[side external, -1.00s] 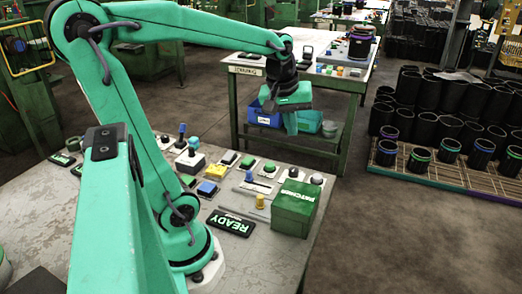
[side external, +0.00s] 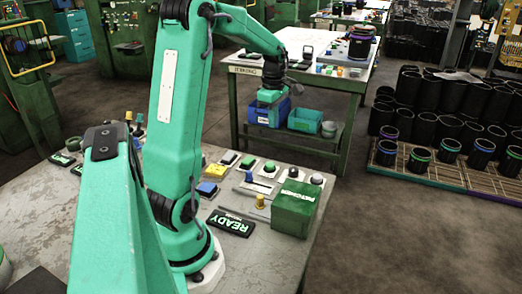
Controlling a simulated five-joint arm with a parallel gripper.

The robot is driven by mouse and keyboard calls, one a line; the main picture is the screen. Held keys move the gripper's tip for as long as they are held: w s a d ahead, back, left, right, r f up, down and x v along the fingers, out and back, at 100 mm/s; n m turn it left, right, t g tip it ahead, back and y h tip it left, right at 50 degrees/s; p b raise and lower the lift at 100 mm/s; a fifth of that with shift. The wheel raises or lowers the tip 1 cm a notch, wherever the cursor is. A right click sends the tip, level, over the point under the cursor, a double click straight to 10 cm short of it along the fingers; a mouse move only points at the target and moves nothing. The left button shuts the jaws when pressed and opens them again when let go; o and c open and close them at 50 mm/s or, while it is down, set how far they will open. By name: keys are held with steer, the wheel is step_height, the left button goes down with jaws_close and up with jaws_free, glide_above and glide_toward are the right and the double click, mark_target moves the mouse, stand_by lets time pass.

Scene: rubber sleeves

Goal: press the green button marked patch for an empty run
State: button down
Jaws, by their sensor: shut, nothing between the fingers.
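I cannot read labels on these two buttons. My gripper (side external: 269,103) hangs in the air beyond the controls, pointing down and shut, with nothing held. It touches none of the buttons. A black display (side external: 230,222) reads READY.
My arm hides the controls at left. Black sleeves (side external: 440,131) stand on the right.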

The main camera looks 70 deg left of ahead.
mark_target(269, 164)
steer(key=shift+s+a+f+n, duration=0.15)
steer(key=shift+a+f+n, duration=0.3)
steer(key=shift+a+n, duration=0.25)
step_height(269, 164, down, 14)
steer(key=shift+f, duration=0.1)
stand_by(0.7)
